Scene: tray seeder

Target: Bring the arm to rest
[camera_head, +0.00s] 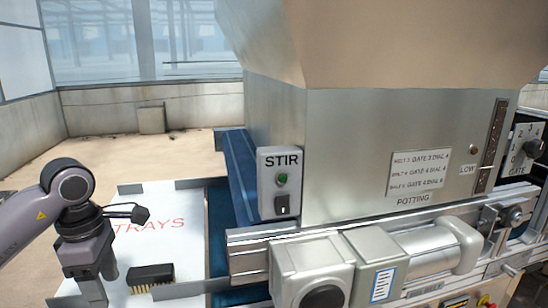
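My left arm comes in from the left, with its wrist bent down over the white TRAYS table (190,250) at the lower left. A small black brush-like block (150,273) with pale bristles lies on the white table just right of the arm. My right arm does not show.
The potting machine (350,150) fills the right side. A STIR box (281,183) with a green button and black switch is on its corner. A blue conveyor (238,165) runs beside it. A GATE dial (533,148) is at the far right. Open floor lies behind.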

